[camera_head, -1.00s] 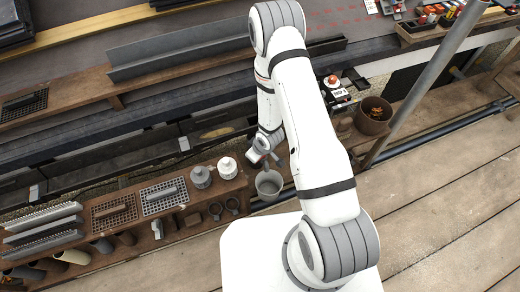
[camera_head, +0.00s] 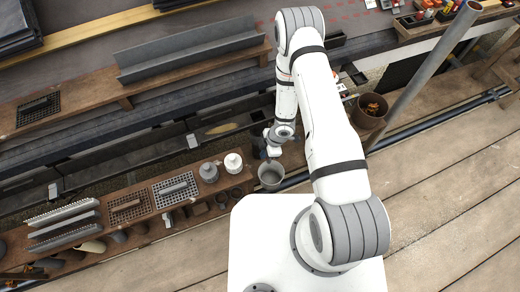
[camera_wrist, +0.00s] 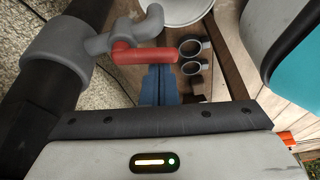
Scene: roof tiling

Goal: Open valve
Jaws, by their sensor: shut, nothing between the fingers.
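In the wrist view a grey tap (camera_wrist: 150,22) with a bent spout sticks out from a grey collar (camera_wrist: 58,50) on a black pipe. Its red valve handle (camera_wrist: 147,55) lies about level across the picture. My gripper (camera_wrist: 160,68) shows as two blue fingers, shut and empty, with the tips right at the lower edge of the red handle. I cannot tell whether they touch it. The valve is not clear there.
The white bucket rim (camera_wrist: 186,8) shows beyond the spout, with two grey rings (camera_wrist: 191,57) beside it. A grey pot (camera_head: 209,172) and a white pot (camera_head: 233,163) stand on the wooden shelf left of the bucket. A slanted grey pole (camera_head: 425,72) rises on the right.

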